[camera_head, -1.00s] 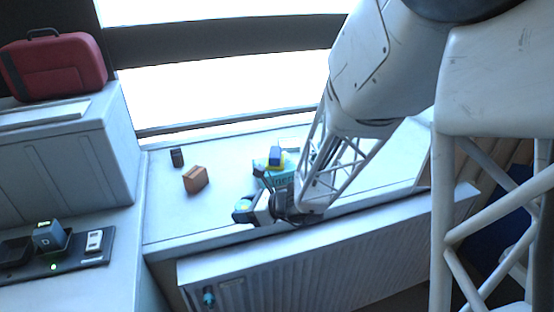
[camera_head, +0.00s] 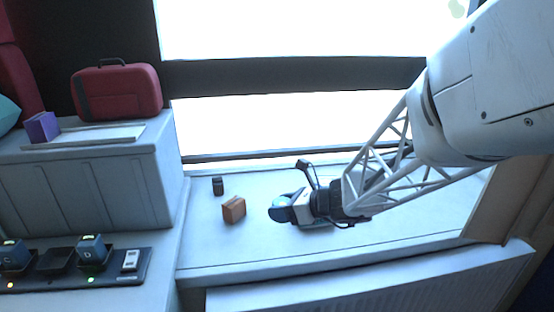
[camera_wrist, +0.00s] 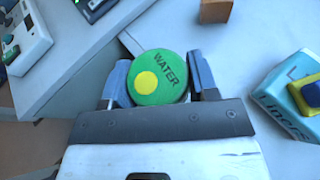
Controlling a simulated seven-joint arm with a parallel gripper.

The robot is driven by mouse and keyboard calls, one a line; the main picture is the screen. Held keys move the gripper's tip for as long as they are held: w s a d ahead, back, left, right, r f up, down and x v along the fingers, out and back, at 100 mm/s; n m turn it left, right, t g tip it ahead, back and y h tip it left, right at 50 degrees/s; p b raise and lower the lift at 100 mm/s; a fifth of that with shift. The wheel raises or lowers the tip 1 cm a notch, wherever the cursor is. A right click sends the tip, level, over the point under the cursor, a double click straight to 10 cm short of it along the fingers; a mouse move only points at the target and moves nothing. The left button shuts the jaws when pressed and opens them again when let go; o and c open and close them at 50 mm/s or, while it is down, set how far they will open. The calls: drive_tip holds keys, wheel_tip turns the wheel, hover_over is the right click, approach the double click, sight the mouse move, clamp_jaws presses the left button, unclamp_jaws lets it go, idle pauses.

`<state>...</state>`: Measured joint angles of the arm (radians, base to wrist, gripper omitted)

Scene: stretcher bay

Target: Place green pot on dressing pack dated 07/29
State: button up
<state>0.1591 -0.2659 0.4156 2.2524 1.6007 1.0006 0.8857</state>
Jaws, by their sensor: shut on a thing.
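My gripper (camera_wrist: 157,85) is shut on the green pot (camera_wrist: 172,84), a round pot with a green lid that reads WATER and has a yellow dot. The lid faces the wrist camera, with a finger on each side. In the head view my gripper (camera_head: 280,207) is above the white bench top, right of a brown block; the pot's lid (camera_head: 280,201) shows there only as a small teal patch. No date 07/29 is legible, so I cannot tell which thing is that dressing pack. A purple box (camera_head: 42,127) stands at the left on the grey cabinet.
The brown block (camera_head: 233,209) and a small dark item (camera_head: 218,186) stand on the bench. A red case (camera_head: 117,92) tops the cabinet (camera_head: 95,188). A charger strip (camera_head: 130,280) lies lower left.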

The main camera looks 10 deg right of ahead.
drive_tip(key=w+d+r+m, duration=0.1)
drive_tip(key=w+d, duration=0.3)
drive_tip(key=w, duration=0.3)
drive_tip(key=w+d+r, duration=0.1)
drive_tip(key=w+d, duration=0.2)
drive_tip(key=w, duration=0.4)
drive_tip(key=m+t+h, duration=0.2)
drive_tip(key=t, duration=0.1)
hover_over(329, 180)
wheel_tip(329, 180, down, 6)
drive_tip(key=shift+f, duration=0.75)
drive_tip(key=shift+f, duration=3.1)
drive_tip(key=shift+f, duration=1.9)
drive_tip(key=shift+f, duration=0.15)
